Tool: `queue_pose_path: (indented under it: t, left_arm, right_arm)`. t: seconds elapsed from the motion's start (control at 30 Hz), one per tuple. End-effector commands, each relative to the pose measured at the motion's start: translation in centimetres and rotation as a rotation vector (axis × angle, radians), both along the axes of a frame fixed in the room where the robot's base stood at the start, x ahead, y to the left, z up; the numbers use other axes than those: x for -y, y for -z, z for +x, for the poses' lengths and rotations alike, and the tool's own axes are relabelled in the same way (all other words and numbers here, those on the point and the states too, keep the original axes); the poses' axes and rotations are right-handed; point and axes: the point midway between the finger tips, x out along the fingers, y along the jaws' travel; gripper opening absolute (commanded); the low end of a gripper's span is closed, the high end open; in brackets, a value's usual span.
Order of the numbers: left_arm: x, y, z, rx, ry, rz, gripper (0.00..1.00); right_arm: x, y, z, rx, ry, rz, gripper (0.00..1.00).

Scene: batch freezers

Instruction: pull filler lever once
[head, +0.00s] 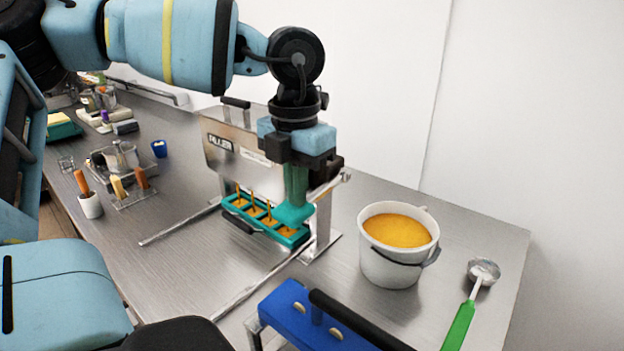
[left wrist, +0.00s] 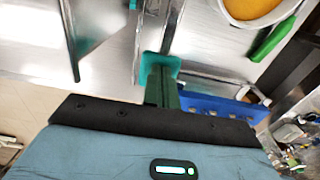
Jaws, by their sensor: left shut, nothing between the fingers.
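The filler (head: 220,145) is a metal machine with a "FILLER" label, standing on the steel table behind my left gripper. A black bar handle (head: 235,102) shows at its top. A metal rod with a small knob (head: 345,176) sticks out at its right side, partly hidden by my wrist; I cannot tell which is the lever. My left gripper (head: 294,213) points down, its green fingers shut and empty, in front of the filler. Its fingers also show in the left wrist view (left wrist: 160,68). A teal mold (head: 265,222) with orange filling and sticks sits under the filler, beside the fingertips.
A white bucket of orange mix (head: 388,265) stands to the right, with a green-handled scoop (head: 462,322) beyond it. A blue piece with a black handle (head: 290,310) is at the front. Cups and small tools (head: 118,157) stand at the left.

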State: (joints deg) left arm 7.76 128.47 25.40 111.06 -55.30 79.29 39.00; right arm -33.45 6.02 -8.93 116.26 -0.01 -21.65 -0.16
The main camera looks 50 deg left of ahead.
Motion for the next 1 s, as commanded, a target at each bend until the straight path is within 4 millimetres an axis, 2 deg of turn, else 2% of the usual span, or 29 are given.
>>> queue_pose_path:
  t: [0.5, 0.8, 1.0]
  left_arm:
    - [0.0, 2.5, 0.0, -0.004, -0.001, 0.000, 0.00]
    - [0.0, 2.2, 0.0, -0.003, -0.001, 0.000, 0.00]
    - [0.0, 0.9, 0.0, 0.000, -0.002, 0.000, 0.00]
  right_arm:
    - [0.0, 1.6, -0.4, -0.015, 0.000, 0.001, 0.43]
    - [0.0, 1.3, 0.1, -0.006, -0.001, 0.000, 0.43]
    - [0.0, 0.6, 0.4, 0.003, -0.001, -0.001, 0.43]
